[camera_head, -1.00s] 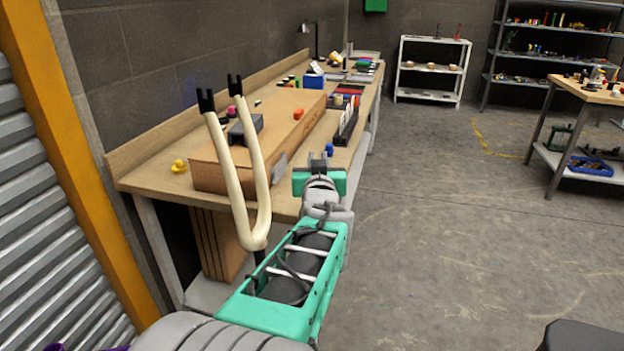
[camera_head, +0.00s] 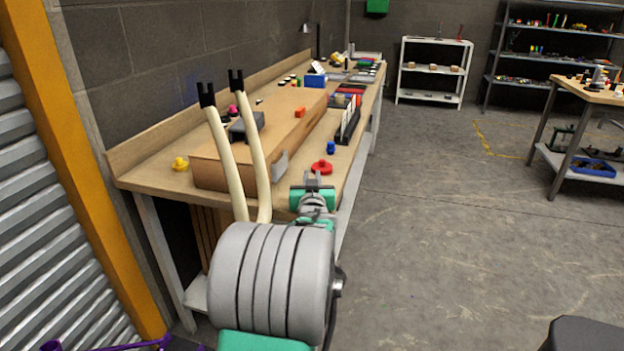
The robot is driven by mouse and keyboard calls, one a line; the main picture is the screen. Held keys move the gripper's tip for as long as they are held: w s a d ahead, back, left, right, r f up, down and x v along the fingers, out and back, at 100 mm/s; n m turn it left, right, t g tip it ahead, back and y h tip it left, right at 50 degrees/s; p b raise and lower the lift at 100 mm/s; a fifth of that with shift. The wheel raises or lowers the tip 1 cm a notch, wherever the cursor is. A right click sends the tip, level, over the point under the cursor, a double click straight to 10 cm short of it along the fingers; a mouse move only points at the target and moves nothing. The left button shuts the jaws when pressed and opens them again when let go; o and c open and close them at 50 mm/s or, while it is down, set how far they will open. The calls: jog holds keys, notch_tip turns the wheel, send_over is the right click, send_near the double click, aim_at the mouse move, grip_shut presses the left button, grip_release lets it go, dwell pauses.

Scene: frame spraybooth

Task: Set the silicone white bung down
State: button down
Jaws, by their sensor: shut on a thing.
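My gripper (camera_head: 312,181) is at the near right edge of the workbench (camera_head: 150,178), seen from behind, with green and grey arm parts around it. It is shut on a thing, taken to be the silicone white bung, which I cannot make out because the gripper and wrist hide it. A red round piece (camera_head: 321,168) rests on the bench just beyond the gripper. Whether the bung touches the bench cannot be told.
A blue piece (camera_head: 330,148), a black rack (camera_head: 348,126) and a yellow piece (camera_head: 180,164) are on the bench.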

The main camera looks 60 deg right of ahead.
jog(key=c, duration=1.3)
grip_release()
jog(key=shift+c, duration=0.2)
jog(key=shift+r, duration=0.1)
jog(key=v, duration=1.2)
jog(key=shift+p, duration=0.4)
